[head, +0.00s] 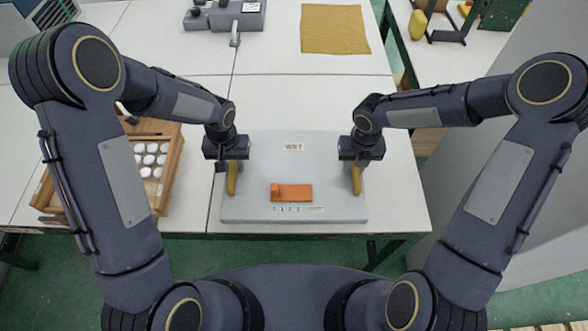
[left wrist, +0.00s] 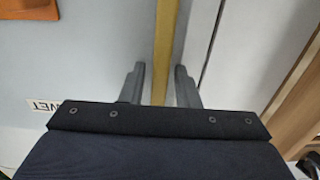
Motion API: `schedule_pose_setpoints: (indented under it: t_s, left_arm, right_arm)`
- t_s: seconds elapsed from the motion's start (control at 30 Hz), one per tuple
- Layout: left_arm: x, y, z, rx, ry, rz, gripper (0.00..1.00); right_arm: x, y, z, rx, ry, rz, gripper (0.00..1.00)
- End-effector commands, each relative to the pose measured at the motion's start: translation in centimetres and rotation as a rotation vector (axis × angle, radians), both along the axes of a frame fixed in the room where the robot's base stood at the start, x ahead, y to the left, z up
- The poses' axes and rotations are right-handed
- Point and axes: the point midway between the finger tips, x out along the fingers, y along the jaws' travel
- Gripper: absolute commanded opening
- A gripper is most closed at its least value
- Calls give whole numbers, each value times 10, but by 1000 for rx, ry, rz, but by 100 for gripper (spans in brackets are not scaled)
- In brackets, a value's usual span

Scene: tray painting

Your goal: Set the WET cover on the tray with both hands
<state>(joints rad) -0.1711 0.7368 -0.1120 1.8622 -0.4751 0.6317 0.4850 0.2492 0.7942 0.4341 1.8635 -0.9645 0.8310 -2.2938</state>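The WET cover (head: 262,165) appears as a flat pale grey panel near the table's front edge, with a WET label (head: 293,147) towards its back. I cannot make out a separate tray. A yellow bar (head: 232,180) runs along its left side and another yellow bar (head: 356,180) along its right. My left gripper (left wrist: 160,78) is over the left bar; in the left wrist view its fingers stand apart, one on each side of the bar (left wrist: 165,40), with small gaps. My right gripper (head: 358,165) is at the right bar; its fingers are too hidden to judge.
An orange block (head: 292,192) lies on the panel near a small character strip. A wooden box (head: 172,165) with white round pieces stands at the left, close to my left arm. A yellow cloth (head: 335,30) and a grey device (head: 232,17) lie further back. The table between is clear.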

Motion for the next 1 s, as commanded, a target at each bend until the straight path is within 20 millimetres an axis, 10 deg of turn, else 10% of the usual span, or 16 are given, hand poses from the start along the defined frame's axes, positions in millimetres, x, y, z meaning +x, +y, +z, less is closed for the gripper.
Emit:
schedule_pose_setpoints:
  t_s: [0.2, 1.0]
  left_arm:
    - [0, 0, 0, 0, 0, 0, 0]
    - [0, 0, 26, 0, -1, 0, 0]
  right_arm:
    - [0, 0, 0, 0, 0, 0, 0]
    - [0, 0, 26, 1, -2, 0, 0]
